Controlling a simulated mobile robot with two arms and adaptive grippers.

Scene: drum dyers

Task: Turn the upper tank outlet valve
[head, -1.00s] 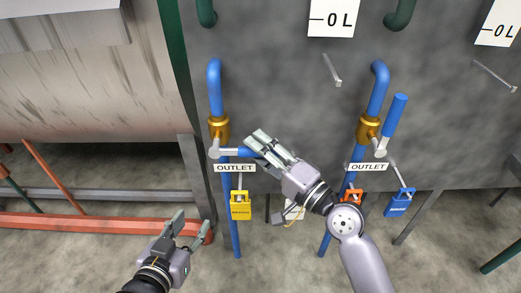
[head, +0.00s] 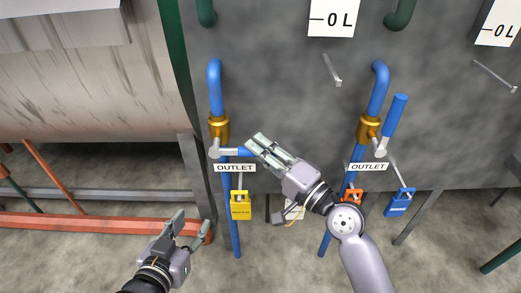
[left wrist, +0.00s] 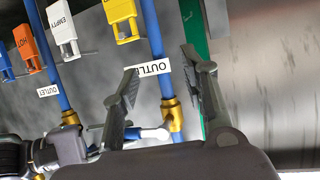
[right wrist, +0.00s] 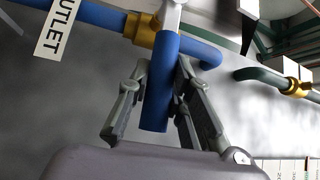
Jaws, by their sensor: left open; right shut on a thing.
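Two brass outlet valves show in the head view, a left one (head: 219,128) and a right one (head: 367,130), each with a blue lever and an OUTLET label below. I cannot tell which one serves the upper tank. The left valve's lever (head: 234,152) points sideways to the right. The right valve's lever (head: 396,115) points up and right. My right gripper (head: 254,144) is shut on the left valve's lever near its free end; the right wrist view shows the lever (right wrist: 156,95) between the fingers. My left gripper (head: 190,224) is open and empty, low and left of the left valve.
A grey frame post (head: 194,175) and an orange rail (head: 90,223) stand left. Blue pipes run down from the valves. Green pipes (head: 205,12) are above.

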